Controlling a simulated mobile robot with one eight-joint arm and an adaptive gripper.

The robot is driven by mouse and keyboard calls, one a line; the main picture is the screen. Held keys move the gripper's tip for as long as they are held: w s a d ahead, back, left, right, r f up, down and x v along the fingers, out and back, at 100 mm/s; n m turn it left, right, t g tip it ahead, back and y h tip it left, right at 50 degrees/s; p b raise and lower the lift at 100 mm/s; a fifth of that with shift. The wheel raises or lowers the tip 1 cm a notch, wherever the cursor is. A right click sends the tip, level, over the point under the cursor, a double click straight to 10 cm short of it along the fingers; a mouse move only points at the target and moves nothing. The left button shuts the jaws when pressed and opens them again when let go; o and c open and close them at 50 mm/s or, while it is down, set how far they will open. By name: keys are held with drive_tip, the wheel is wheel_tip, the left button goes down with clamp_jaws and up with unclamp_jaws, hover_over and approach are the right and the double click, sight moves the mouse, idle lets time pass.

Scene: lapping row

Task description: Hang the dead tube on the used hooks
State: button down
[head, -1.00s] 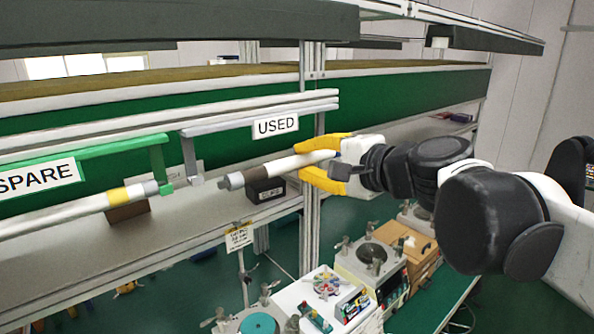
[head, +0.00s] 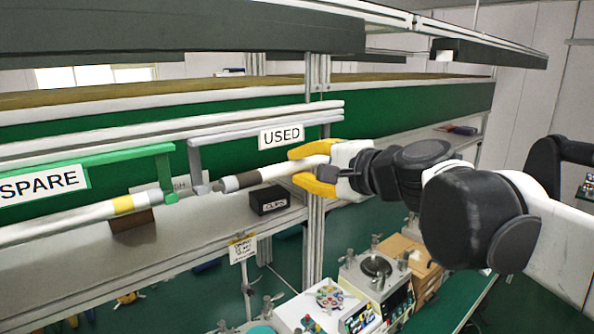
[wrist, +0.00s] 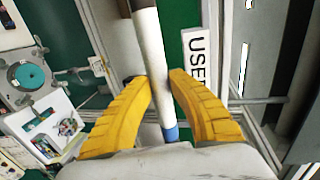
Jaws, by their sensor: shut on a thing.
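My gripper (head: 312,170) has yellow fingers shut on a white tube (head: 285,168) with a dark brown band and a grey end cap, which is the dead tube. The tube points left, its capped end beside the lower end of the grey used hook (head: 196,168); I cannot tell whether they touch. The USED sign (head: 281,137) is above the tube. In the wrist view the tube (wrist: 151,60) runs between the fingers (wrist: 160,95), with a blue band near the palm. The other used hook is not clearly visible.
A black box labelled CLIPS (head: 270,200) stands on the shelf behind. A metal post (head: 316,220) stands behind my gripper.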

sight(302, 166)
drive_tip(key=b+x, duration=0.2)
drive_tip(key=x, duration=0.5)
drive_tip(key=shift+w, duration=0.15)
idle(0.6)
drive_tip(key=shift+a+f, duration=0.1)
idle(0.9)
drive_tip(key=c, duration=1.2)
unclamp_jaws()
drive_tip(key=shift+c, duration=0.2)
drive_tip(key=v, duration=1.2)
